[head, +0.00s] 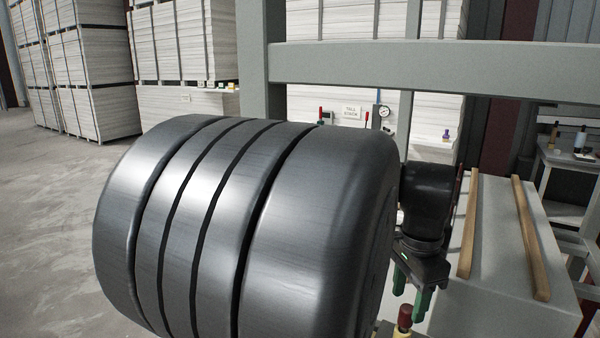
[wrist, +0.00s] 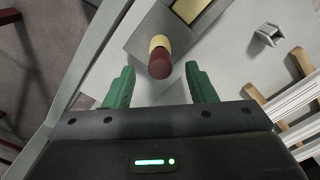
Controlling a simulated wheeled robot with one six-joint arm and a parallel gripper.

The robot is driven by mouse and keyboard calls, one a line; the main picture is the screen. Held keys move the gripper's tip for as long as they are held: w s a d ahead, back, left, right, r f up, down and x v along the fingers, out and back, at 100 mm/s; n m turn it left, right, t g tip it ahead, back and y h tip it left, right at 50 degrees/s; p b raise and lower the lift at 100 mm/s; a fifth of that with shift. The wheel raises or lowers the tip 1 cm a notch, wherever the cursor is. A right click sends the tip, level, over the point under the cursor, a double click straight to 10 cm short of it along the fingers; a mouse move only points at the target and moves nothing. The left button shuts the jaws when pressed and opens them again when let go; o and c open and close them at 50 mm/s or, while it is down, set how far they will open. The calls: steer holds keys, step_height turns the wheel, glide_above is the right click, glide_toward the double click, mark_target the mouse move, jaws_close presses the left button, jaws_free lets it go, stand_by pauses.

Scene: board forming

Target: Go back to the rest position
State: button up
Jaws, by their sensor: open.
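My gripper (head: 411,290) has green fingers, pointing down at the lower right of the head view. The wrist view shows its two fingertips (wrist: 159,76) wide apart with nothing held between them. A small red-and-yellow handle-like piece (head: 404,318) is just below the fingers. In the wrist view the same piece (wrist: 159,61) lies ahead of the gap, with clear space to both fingers. Its lower part is cut off in the head view. My arm's grooved dark body hides much of the head view.
A pale block with two wooden strips (head: 530,240) stands right of my gripper. A grey frame beam (head: 430,68) crosses above. Board stacks (head: 85,80) stand behind at left. A side table with bottles (head: 570,160) is at far right. The floor (head: 50,210) at left is clear.

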mark_target(406, 308)
step_height(406, 308, down, 6)
steer(key=shift+r, duration=0.2)
step_height(406, 308, up, 5)
steer(key=p, duration=0.2)
steer(key=shift+p, duration=0.4)
steer(key=shift+f+b, duration=0.1)
steer(key=shift+b, duration=0.4)
